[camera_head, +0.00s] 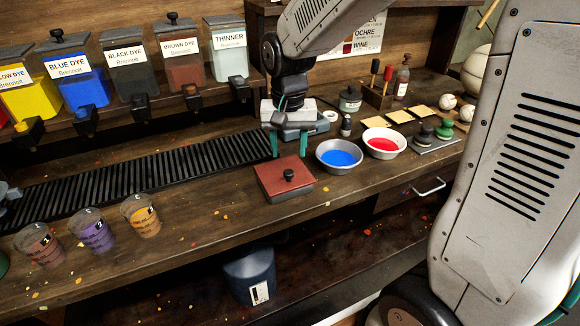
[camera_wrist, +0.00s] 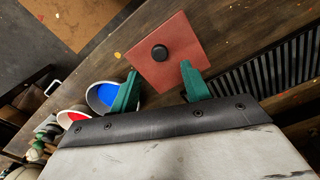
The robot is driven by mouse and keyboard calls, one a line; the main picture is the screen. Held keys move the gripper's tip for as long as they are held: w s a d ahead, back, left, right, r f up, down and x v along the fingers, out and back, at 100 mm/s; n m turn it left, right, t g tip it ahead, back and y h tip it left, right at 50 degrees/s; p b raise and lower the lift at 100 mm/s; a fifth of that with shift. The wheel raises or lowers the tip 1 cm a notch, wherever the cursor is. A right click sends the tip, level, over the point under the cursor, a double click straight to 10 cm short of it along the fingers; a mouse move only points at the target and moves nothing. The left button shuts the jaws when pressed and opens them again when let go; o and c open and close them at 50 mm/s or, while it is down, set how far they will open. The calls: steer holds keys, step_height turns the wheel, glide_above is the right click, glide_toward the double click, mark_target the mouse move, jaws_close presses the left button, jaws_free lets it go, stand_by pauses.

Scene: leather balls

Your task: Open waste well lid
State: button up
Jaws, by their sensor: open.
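The waste well lid (camera_head: 272,186) is a flat reddish-brown square with a small black knob (camera_head: 289,174), lying on the workbench at its front middle. It looks closed and flat. In the wrist view the lid (camera_wrist: 182,30) lies just beyond my fingertips, with its round black knob (camera_wrist: 159,53) near its middle. My gripper (camera_head: 289,146) has green fingers that point down, above and behind the lid. My gripper (camera_wrist: 157,88) is open, with nothing between its fingers and a gap to the knob.
A bowl of blue dye (camera_head: 339,157) stands close to the right of the lid, and a bowl of red dye (camera_head: 383,143) beyond it. A black ribbed strip (camera_head: 150,176) runs to the left. Several labelled cups (camera_head: 140,216) stand at the front left.

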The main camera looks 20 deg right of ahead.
mark_target(288, 172)
step_height(288, 172, down, 6)
steer(key=shift+s+f, duration=0.1)
steer(key=shift+f, duration=0.1)
steer(key=shift+c, duration=0.4)
jaws_close()
